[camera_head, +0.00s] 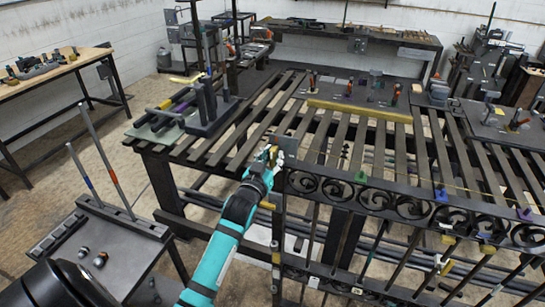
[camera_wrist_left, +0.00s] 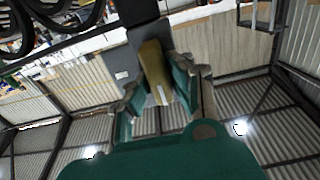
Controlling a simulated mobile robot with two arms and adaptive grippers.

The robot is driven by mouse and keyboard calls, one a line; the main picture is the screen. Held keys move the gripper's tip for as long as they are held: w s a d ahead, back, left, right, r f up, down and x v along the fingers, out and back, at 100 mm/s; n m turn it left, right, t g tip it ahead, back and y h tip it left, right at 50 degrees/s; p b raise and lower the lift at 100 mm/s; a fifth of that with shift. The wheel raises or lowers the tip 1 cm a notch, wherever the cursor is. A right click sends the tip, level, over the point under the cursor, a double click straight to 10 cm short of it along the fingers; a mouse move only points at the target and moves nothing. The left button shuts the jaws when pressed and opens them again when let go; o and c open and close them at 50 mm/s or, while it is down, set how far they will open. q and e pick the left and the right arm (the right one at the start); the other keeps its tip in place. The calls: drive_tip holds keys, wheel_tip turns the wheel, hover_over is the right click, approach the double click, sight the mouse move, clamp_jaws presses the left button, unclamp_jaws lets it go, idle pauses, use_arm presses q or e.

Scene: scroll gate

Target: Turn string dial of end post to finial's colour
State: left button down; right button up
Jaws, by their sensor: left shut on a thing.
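My left gripper (camera_head: 269,158) is at the top of that post, shut on a brass-coloured piece. In the left wrist view this piece (camera_wrist_left: 154,68) is a long olive-brown block between the teal fingers (camera_wrist_left: 158,95), with a grey plate (camera_wrist_left: 143,36) behind it. I cannot tell whether it is the string dial or the finial. My right gripper is not in view.
Small coloured blocks sit along the gate: green (camera_head: 360,177), blue (camera_head: 441,194) and purple (camera_head: 525,213). The slatted bench (camera_head: 330,130) carries a tool rack (camera_head: 207,112) at its left. A dark side table (camera_head: 95,250) stands at the lower left. Floor shows between the tables.

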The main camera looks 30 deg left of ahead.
use_arm(q)
drive_tip(key=c, duration=1.2)
unclamp_jaws()
drive_tip(key=v, duration=1.2)
drive_tip(key=shift+f, duration=0.15)
